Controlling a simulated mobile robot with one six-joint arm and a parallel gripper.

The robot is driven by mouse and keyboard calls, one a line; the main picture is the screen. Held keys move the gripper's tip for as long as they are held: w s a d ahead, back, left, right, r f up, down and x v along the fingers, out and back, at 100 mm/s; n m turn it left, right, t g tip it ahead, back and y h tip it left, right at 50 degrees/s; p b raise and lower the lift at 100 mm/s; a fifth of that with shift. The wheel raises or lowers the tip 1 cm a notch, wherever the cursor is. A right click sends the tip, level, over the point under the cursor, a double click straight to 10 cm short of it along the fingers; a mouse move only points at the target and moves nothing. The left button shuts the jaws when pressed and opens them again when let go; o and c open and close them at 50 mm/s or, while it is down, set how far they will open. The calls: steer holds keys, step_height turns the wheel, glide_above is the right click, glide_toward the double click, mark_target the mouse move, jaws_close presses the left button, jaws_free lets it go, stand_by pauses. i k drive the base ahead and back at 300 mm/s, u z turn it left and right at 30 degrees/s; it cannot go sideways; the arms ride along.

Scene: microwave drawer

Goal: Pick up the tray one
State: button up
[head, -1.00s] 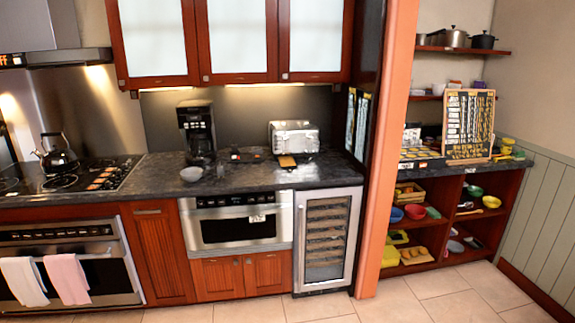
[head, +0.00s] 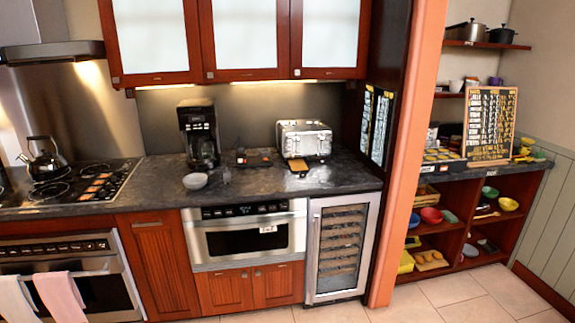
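No single object is plainly the tray. A dark flat item, possibly a tray, (head: 253,159) lies on the counter between the coffee maker and the toaster, with small things on it that are too small to make out. A yellowish flat tray or board with rounded brown items (head: 431,261) sits on a low shelf at the right. My gripper is not in view.
The dark counter (head: 150,191) holds a bowl (head: 195,181), coffee maker (head: 199,134) and toaster (head: 305,138). Below are a microwave drawer (head: 247,234) and a wine cooler (head: 341,249). An orange post (head: 406,150) stands before the shelves. Tiled floor (head: 420,303) is clear.

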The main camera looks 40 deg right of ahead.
mark_target(296, 165)
steer(key=i, duration=1)
steer(key=z, duration=0.25)
